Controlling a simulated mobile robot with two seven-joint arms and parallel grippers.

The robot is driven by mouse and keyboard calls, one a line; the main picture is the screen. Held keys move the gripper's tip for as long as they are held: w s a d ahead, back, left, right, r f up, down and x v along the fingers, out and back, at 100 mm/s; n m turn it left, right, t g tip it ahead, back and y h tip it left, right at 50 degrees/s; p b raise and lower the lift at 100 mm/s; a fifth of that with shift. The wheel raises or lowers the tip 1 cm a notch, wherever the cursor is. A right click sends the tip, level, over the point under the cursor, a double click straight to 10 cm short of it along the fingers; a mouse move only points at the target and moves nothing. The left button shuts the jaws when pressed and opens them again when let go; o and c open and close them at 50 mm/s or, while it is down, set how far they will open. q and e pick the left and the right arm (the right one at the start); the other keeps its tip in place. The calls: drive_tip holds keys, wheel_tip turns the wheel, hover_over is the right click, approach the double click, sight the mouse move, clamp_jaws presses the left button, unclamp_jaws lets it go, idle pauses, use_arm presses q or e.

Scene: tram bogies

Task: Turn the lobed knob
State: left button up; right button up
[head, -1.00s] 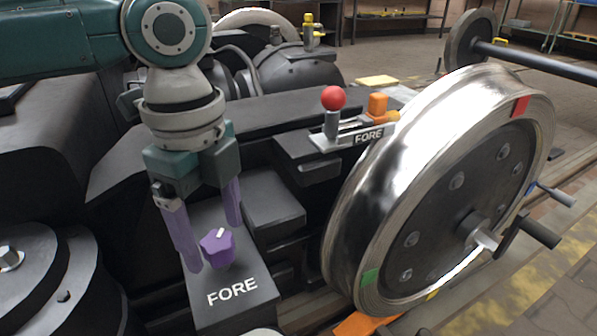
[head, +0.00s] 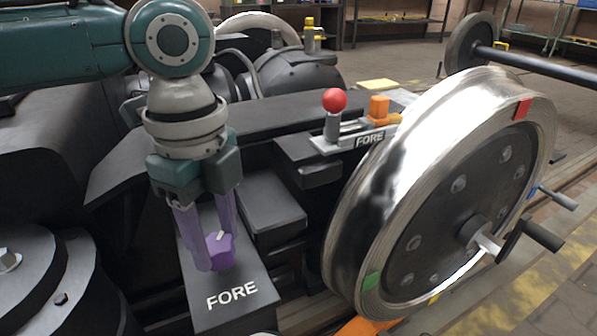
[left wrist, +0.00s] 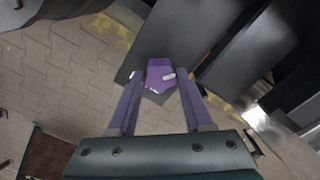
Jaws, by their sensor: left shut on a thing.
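The purple lobed knob (head: 221,249) stands on a dark box marked FORE (head: 232,293) in the head view. It has a white mark on its top. My left gripper (head: 217,262) comes down from above with its purple fingers on either side of the knob, shut on it. The fingers hide part of the knob's sides in the head view. My right gripper is not in view.
A red-ball lever (head: 334,102) and an orange block (head: 379,107) stand on a second FORE plate behind. A large steel wheel (head: 440,190) with crank handles stands close on the right. Dark bogie frame parts surround the knob's box.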

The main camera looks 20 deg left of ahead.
use_arm(q)
clamp_jaws()
drive_tip(key=shift+r+p, duration=0.15)
drive_tip(key=shift+p, duration=0.35)
drive_tip(key=n+p, duration=0.6)
drive_tip(key=p, duration=0.3)
drive_tip(key=shift+r, duration=0.15)
drive_tip(key=n+p, duration=0.3)
drive_tip(key=n, duration=0.2)
drive_tip(key=n+p, duration=0.1)
drive_tip(key=n, duration=0.1)
drive_tip(key=n+p, duration=0.1)
drive_tip(key=n, duration=0.1)
drive_tip(key=shift+f+n+p, duration=0.2)
drive_tip(key=shift+n+p, duration=0.1)
drive_tip(key=n+p, duration=0.1)
drive_tip(key=n, duration=0.4)
drive_tip(key=n+p, duration=0.1)
drive_tip(key=n, duration=0.5)
drive_tip(key=shift+n, duration=0.4)
drive_tip(key=n, duration=0.6)
drive_tip(key=shift+f, duration=0.1)
drive_tip(key=n, duration=0.6)
